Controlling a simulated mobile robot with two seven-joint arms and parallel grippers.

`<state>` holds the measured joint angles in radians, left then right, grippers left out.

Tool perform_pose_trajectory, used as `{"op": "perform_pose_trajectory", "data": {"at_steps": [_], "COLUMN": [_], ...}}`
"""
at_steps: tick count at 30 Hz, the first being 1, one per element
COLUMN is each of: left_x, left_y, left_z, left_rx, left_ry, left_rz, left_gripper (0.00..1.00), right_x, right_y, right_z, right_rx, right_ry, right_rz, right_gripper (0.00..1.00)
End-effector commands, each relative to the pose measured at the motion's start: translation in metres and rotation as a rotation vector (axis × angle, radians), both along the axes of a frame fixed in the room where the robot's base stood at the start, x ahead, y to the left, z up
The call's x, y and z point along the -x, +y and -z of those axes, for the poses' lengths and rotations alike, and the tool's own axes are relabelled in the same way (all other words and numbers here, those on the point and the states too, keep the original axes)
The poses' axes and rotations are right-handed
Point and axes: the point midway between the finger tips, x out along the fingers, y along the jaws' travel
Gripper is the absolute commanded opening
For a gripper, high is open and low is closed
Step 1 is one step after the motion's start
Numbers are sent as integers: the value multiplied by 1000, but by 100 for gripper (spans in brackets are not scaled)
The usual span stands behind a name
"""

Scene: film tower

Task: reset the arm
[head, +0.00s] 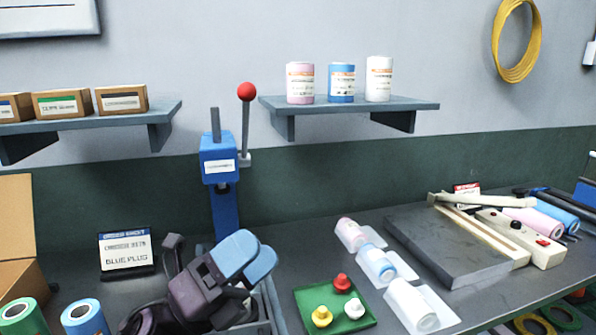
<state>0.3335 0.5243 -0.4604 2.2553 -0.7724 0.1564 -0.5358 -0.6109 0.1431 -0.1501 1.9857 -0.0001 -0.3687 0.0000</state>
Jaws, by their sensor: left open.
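My left gripper (256,250) is in the lower left-centre of the head view, its light blue finger pads pointing up and right. It is open, with nothing seen between the pads. It is in front of the foot of a blue lever press (220,160), hiding the press's base; I cannot tell whether they touch. The press's grey lever (246,125) stands upright with a red ball (247,92) on top. My right gripper is not in view.
A grey tray (275,310) is partly hidden beside my gripper. A green board (335,306) holds red, white and yellow plugs.

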Motion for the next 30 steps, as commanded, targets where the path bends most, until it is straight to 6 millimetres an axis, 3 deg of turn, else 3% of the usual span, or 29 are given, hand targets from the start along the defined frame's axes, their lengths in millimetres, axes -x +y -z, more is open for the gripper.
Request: {"op": "perform_pose_trajectory", "data": {"at_steps": [7,11,14,17,22,25,30], "left_x": [-30,-29,-18,4,62,95,139], "left_y": [75,116,145,170,201,210,216], "left_z": [58,107,150,195,265,292,319], "left_rx": [372,559,701,841,1062,1156,1263], "left_ry": [556,843,1061,1274,1615,1762,1931], "left_rz": [-262,-407,-522,-643,-858,-961,-1089], "left_gripper": [79,79,79,79,79,79,79], "right_x": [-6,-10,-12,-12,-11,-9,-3], "right_y": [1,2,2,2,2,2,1], "right_z": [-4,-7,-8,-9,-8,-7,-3], "right_rx": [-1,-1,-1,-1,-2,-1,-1], "right_ry": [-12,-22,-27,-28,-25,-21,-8], "right_rz": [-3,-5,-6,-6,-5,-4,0], "right_gripper": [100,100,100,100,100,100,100]}}
